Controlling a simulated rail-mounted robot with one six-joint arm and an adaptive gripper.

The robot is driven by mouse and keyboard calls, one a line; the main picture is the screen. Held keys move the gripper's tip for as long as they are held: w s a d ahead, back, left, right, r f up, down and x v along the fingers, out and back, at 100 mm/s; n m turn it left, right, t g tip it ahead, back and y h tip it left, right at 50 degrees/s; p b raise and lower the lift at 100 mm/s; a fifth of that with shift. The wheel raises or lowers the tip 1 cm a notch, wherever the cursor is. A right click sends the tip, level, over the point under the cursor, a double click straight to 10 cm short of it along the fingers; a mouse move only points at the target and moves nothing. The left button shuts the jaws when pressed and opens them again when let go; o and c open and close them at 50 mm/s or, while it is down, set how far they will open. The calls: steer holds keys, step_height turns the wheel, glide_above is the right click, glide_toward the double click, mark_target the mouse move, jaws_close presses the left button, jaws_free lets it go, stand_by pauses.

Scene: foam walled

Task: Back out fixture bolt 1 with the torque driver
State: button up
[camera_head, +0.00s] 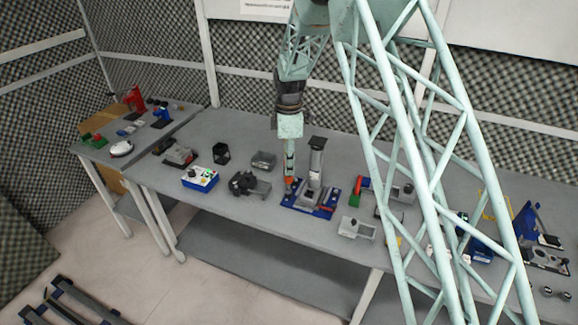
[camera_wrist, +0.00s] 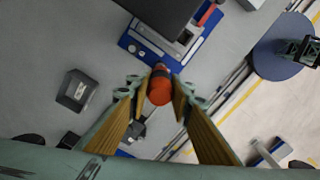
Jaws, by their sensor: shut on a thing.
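The orange-red torque driver (camera_wrist: 160,90) is between the fingertips of my gripper (camera_wrist: 158,92) in the wrist view, and my gripper is shut on it. In the head view the driver's orange part (camera_head: 289,182) shows below my gripper (camera_head: 290,166), at the left side of the fixture. The fixture has a blue baseplate (camera_head: 322,213), grey blocks and a tall grey column (camera_head: 315,165). In the wrist view the driver's dark end is over or against the edge of the blue baseplate (camera_wrist: 137,47). Fixture bolt 1 and the driver's tip cannot be made out.
The column stands close beside my gripper. A dark grey clamp-like part (camera_head: 246,184) and a grey tray (camera_head: 264,160) lie left of the fixture. A red and green item (camera_head: 358,190) and a light grey block (camera_head: 356,228) lie right. A blue box (camera_head: 200,179) is farther left.

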steer(key=shift+r, duration=0.4)
stand_by(0.7)
steer(key=shift+r+p, duration=1.05)
steer(key=shift+r, duration=1.2)
steer(key=shift+a+r, duration=0.1)
